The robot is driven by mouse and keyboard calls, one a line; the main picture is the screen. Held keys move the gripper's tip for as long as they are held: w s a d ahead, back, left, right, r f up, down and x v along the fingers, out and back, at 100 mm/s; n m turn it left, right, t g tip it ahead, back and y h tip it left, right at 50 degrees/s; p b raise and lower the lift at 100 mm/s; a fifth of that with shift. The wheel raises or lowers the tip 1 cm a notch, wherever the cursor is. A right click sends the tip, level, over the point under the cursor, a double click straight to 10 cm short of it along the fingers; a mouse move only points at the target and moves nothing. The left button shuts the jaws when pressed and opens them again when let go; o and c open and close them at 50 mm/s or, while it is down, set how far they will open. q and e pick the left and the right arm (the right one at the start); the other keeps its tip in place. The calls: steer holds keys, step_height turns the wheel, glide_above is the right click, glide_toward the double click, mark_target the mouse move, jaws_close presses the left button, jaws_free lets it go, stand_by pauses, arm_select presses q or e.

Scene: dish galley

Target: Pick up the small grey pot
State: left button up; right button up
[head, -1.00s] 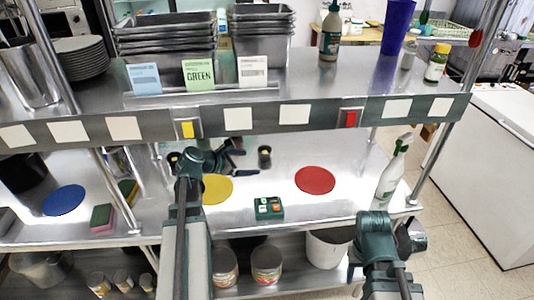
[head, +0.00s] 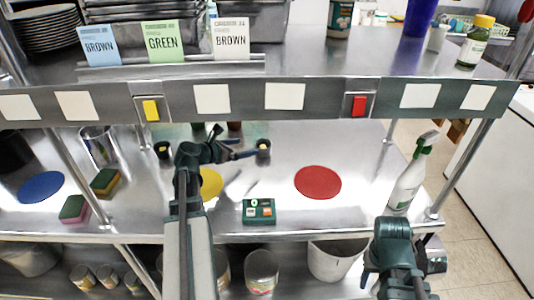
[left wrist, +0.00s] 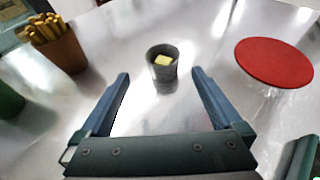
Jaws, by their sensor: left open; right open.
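A small dark grey pot (head: 264,147) with something yellow inside stands upright on the steel worktop under the shelf. It also shows in the left wrist view (left wrist: 163,66), ahead and between the lines of my fingers. My left gripper (head: 243,149) is open and empty, its fingertips just short of the pot; its open jaws also show in the left wrist view (left wrist: 160,77). A similar dark pot (head: 163,151) stands further left. My right gripper (head: 405,264) is at the front right, away from the pot; its fingers are hardly visible.
A yellow disc (head: 210,182) and red disc (head: 318,182) lie on the worktop. A green button box (head: 258,211) is near the front edge, a spray bottle (head: 411,180) at right. A brown cup (left wrist: 62,55) holds sticks. The shelf edge (head: 310,98) hangs above.

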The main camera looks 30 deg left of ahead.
arm_select(q)
steer(key=b, duration=0.3)
glide_toward(268, 144)
steer(key=x, duration=0.4)
steer(key=shift+w+a+f, duration=0.15)
steer(key=shift+w+a, duration=0.1)
steer(key=shift+w+d, duration=0.1)
steer(key=shift+w, duration=0.2)
steer(key=x, duration=0.1)
steer(key=b+x, duration=0.1)
steer(key=x, duration=0.1)
steer(key=b+x, duration=0.1)
steer(key=x, duration=0.1)
steer(key=shift+d+f, duration=0.15)
steer(key=shift+d, duration=0.15)
steer(key=shift+c, duration=0.2)
steer(key=c, duration=1.3)
steer(key=shift+o, duration=0.2)
steer(key=shift+r, duration=0.2)
